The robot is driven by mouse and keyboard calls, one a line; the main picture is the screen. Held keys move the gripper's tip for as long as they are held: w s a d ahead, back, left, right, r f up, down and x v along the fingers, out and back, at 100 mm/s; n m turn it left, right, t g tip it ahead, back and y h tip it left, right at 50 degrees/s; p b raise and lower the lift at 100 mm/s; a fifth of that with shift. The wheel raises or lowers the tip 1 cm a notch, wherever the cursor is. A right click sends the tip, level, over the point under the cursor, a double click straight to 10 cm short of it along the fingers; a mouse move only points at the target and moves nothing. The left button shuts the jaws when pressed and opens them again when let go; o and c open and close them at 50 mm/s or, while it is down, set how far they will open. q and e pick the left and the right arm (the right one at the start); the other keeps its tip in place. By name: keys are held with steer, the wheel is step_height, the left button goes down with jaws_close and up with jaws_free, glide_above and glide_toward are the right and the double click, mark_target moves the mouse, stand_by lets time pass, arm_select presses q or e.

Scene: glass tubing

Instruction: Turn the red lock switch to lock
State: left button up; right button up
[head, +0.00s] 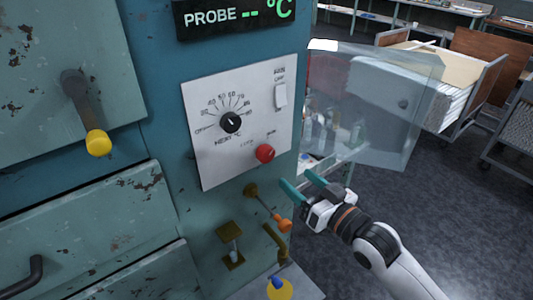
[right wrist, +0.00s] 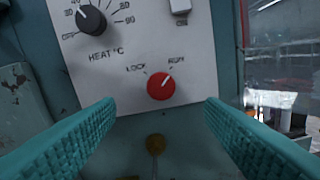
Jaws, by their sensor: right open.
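The red lock switch (head: 265,153) is a round knob low on the white control panel (head: 205,165). In the right wrist view the red knob (right wrist: 161,86) sits below the words LOCK, at its upper left, and RUN, at its upper right. Its white mark points up and right, toward RUN. My right gripper (head: 303,182) is open and empty, below and to the right of the knob in the head view. In the right wrist view its teal fingers (right wrist: 160,110) stand apart on either side of the knob, not touching it. My left gripper is not in view.
A black heat dial (head: 230,122) and a white rocker switch (head: 281,96) share the panel. An orange-tipped lever (head: 284,225) and a yellow knob (head: 279,289) are below. A clear glass panel (head: 375,105) juts out at right.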

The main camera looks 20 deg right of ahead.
mark_target(269, 155)
steer(key=p+x, duration=0.2)
steer(key=x, duration=0.7)
steer(key=shift+w, duration=0.2)
steer(key=shift+x, duration=0.9)
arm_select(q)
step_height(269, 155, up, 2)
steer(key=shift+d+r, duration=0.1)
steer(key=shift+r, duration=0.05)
arm_select(e)
steer(key=shift+f, duration=0.1)
steer(key=c, duration=1)
